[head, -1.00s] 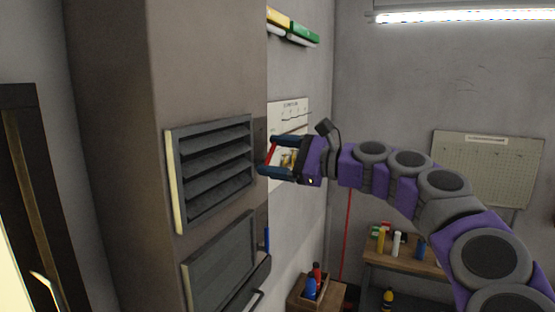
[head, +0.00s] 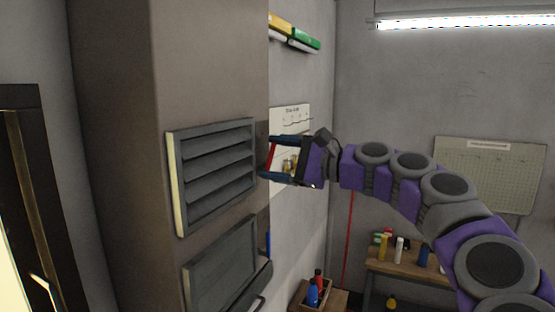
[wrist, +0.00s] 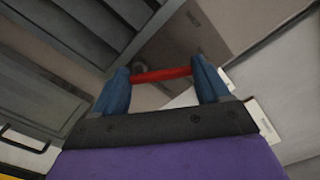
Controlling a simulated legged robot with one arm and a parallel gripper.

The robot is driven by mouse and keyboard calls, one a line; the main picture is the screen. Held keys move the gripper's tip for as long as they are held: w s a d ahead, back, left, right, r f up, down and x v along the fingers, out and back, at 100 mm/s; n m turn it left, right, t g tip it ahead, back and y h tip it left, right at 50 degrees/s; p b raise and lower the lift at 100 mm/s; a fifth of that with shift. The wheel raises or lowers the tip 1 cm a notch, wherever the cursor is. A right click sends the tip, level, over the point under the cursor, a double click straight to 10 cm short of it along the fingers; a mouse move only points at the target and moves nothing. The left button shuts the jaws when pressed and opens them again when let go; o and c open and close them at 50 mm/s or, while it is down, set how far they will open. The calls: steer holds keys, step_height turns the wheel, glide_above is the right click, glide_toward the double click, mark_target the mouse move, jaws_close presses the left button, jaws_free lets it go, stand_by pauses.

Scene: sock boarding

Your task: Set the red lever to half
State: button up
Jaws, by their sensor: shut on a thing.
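The red lever (wrist: 160,74) shows as a red bar running between the two blue fingers of my gripper (wrist: 161,84) in the wrist view. In the head view the red lever (head: 271,157) is a short, slightly tilted red bar at the right edge of the brown-grey cabinet. My gripper (head: 279,158) is shut on it, with one finger at each end of the bar. The lever's mount is mostly hidden from the head view by the cabinet edge.
A louvred vent (head: 215,172) and a dark panel (head: 222,268) are on the cabinet (head: 205,60) left of my gripper. A blue handle (head: 267,244) is below. A bench (head: 400,268) with bottles stands at the back right. A wooden box (head: 318,294) holds bottles at the bottom.

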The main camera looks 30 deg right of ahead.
steer(key=o, duration=1)
steer(key=shift+o, duration=0.2)
steer(key=shift+d, duration=0.1)
steer(key=b+v, duration=0.1)
steer(key=v, duration=1.6)
steer(key=shift+d, duration=0.2)
steer(key=shift+s+a+f, duration=0.1)
